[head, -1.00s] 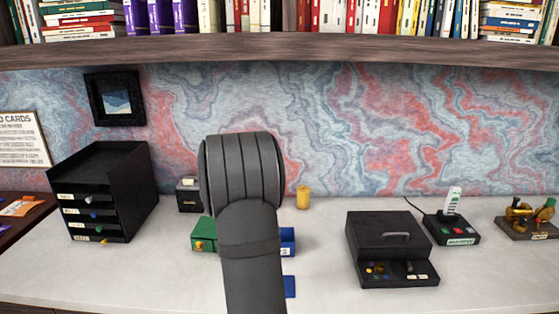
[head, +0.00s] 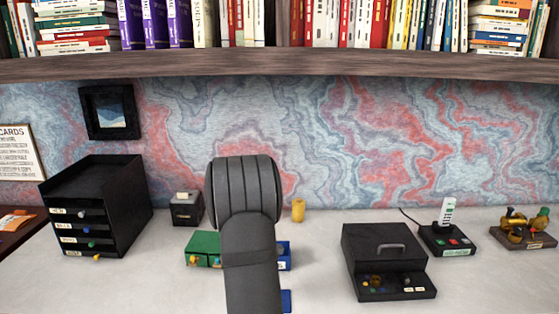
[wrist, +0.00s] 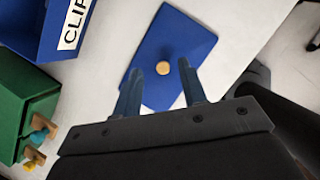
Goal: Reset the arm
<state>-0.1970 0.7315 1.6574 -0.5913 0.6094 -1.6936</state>
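My gripper (wrist: 162,76) is open, with its two fingers apart and nothing between them in contact. In the wrist view a flat blue lid (wrist: 190,40) with a round wooden knob (wrist: 163,68) lies on the white desk beyond the fingers. The knob appears between the fingertips, with a gap on both sides. In the head view my arm rises at the centre and hides the gripper. A corner of the blue lid (head: 286,300) shows to the right of the arm.
A blue box (wrist: 40,25) labelled "CLIP" and a green drawer box (wrist: 22,100) stand close by on the left. A black drawer tower (head: 110,205) stands left, a black lidded case (head: 385,240) right. A yellow cup (head: 298,210) stands behind. A shelf (head: 400,64) overhangs the desk.

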